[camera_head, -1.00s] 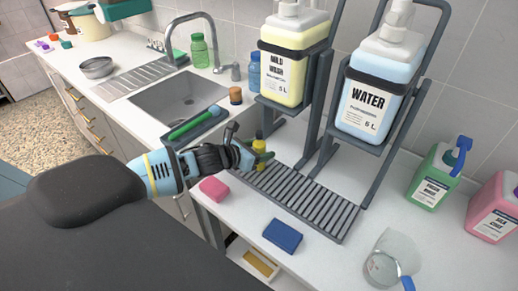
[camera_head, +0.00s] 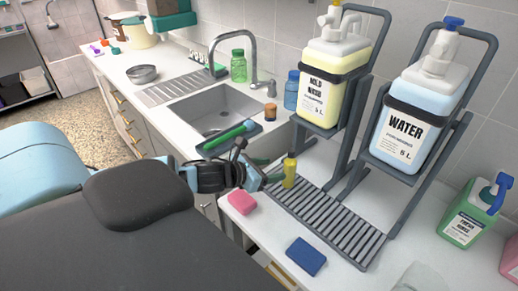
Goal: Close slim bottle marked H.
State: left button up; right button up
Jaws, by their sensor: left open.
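A slim yellow bottle (camera_head: 289,172) stands upright at the left end of the slatted drain grate (camera_head: 327,222). Its narrow top is darker, and I cannot tell whether a cap is on it. No letter H can be read on it at this size. My left gripper (camera_head: 272,178) comes in from the left, low over the counter, with its open fingers pointing at the bottle's left side. I cannot tell whether a finger touches the bottle. My right gripper is not in view.
Large MILD WASH (camera_head: 322,100) and WATER (camera_head: 400,138) containers sit in grey stands behind the grate. A pink sponge (camera_head: 242,202) and a blue sponge (camera_head: 306,256) lie in front. The sink (camera_head: 215,108), a small brown jar (camera_head: 270,112) and a blue bottle (camera_head: 291,92) are farther back.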

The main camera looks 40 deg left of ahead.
pick_arm(q)
jog(key=shift+v, duration=1.7)
jog(key=s+d+f+n, duration=0.1)
jog(key=s+f+n, duration=0.1)
jog(key=n, duration=0.1)
jog(key=s+d+f+n+g+y, duration=0.1)
jog(key=s+d+f+n, duration=0.1)
jog(key=f+n, duration=0.1)
jog(key=s+d+f+n+g, duration=0.1)
jog(key=s+f+n, duration=0.1)
jog(key=s+n, duration=0.1)
jog(key=shift+d+f+n+y, duration=0.35)
jog(key=shift+n+y, duration=0.05)
jog(key=shift+n, duration=0.4)
jog(key=s+d+f+n+g, duration=0.2)
jog(key=s+d+n+g, duration=0.1)
jog(key=s+n, duration=0.6)
jog(key=s+d+f+n+g+y, duration=0.1)
jog(key=s+d+f+n+g, duration=0.2)
jog(key=s+n, duration=0.55)
jog(key=s+d+f+n+g, duration=0.1)
jog(key=s+d+n+g, duration=0.3)
jog(key=s+n, duration=0.5)
jog(key=w+d+f+t+h, duration=0.1)
jog(key=w+d+f+t, duration=0.1)
jog(key=w+f+t, duration=0.4)
jog(key=shift+d+f+t+h+p, duration=0.35)
jog(key=shift+f+t, duration=0.55)
jog(key=shift+f, duration=0.85)
jog(key=shift+m, duration=0.25)
